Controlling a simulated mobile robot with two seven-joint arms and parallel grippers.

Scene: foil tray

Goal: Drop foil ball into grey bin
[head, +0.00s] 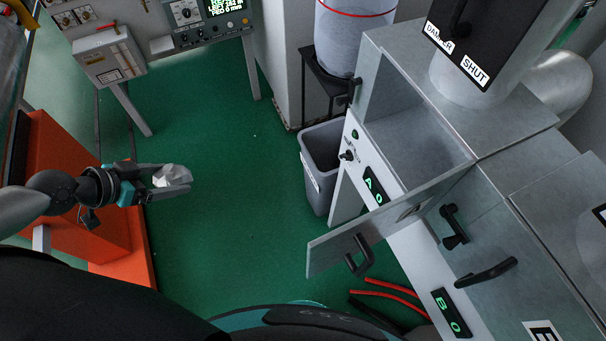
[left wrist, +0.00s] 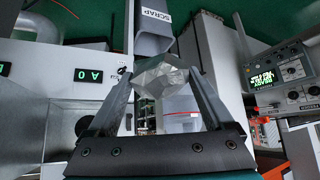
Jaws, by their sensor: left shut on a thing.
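The foil ball (head: 172,175) is a crumpled silver-white lump held between the fingers of my left gripper (head: 180,182), at the left of the head view. The left wrist view also shows the foil ball (left wrist: 162,77) between the two fingers of the left gripper (left wrist: 162,90). The grey bin (head: 323,150) stands on the green floor to the right of the gripper, beside the grey cabinet, with its top open. In the left wrist view the bin (left wrist: 153,40) carries a label reading SCRAP. The gripper and the bin are well apart. My right gripper is not in view.
A grey metal cabinet (head: 410,110) has an open compartment, its door (head: 345,243) swung out low in front of the bin. A control panel (head: 185,25) stands at the back. Red hoses (head: 390,290) lie on the floor. The green floor (head: 235,190) between gripper and bin is clear.

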